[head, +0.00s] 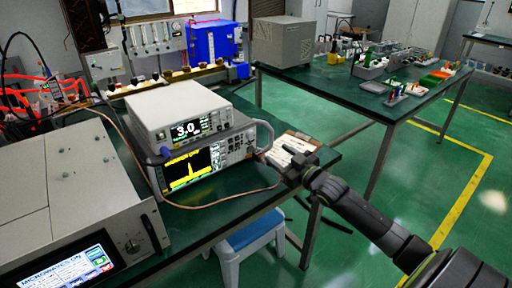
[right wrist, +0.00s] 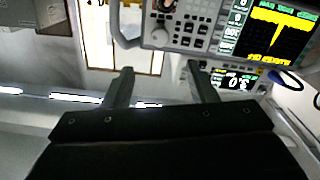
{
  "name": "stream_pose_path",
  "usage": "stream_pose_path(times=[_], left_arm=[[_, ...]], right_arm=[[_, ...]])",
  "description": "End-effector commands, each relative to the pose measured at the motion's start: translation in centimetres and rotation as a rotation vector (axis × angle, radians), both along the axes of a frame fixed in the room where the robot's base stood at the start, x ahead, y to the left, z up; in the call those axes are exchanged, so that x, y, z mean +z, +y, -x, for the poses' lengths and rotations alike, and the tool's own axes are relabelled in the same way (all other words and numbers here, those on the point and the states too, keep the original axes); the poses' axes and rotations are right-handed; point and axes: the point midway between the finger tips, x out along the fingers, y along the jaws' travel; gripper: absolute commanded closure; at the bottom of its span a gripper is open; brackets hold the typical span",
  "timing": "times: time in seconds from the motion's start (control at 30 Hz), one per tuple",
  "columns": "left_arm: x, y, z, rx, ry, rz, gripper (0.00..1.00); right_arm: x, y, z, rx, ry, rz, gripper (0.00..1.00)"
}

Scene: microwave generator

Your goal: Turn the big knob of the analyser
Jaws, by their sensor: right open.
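The analyser (head: 203,158) is the lower instrument of a stack on the near green table, with a yellow trace on its dark screen. Its keys and knobs are at the right end of its front panel. My right gripper (head: 283,158) is just right of the analyser's front. In the wrist view its two fingers (right wrist: 160,70) are apart with nothing between them, below the panel. My left gripper is not in view.
A white meter (head: 180,110) reading 3.0 sits on the analyser. A microwave generator (head: 75,215) stands at the near left. A copper-coloured cable (head: 225,199) loops in front of the analyser. A blue-topped stool (head: 250,232) stands under the table edge. Another table (head: 335,88) is behind.

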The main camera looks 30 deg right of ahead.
Motion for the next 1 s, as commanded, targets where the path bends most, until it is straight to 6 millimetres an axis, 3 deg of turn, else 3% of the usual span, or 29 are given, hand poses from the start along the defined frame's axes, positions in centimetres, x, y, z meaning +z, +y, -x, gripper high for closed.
stream_pose_path(times=[0.03, 0.6, 0.8, 1.0], left_arm=[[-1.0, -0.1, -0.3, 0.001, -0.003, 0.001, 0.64], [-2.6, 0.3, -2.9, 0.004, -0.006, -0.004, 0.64], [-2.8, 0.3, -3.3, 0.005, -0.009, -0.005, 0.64], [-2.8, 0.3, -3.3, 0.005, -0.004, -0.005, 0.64]], right_arm=[[-0.5, 0.1, -0.6, 0.003, -0.002, 0.0, 0.48], [-0.1, 0.8, -9.7, 0.001, -0.001, -0.002, 0.48], [-0.1, 0.9, -11.5, 0.0, 0.0, -0.001, 0.48], [0.0, 1.0, -12.0, 0.001, 0.001, 0.0, 0.48]])
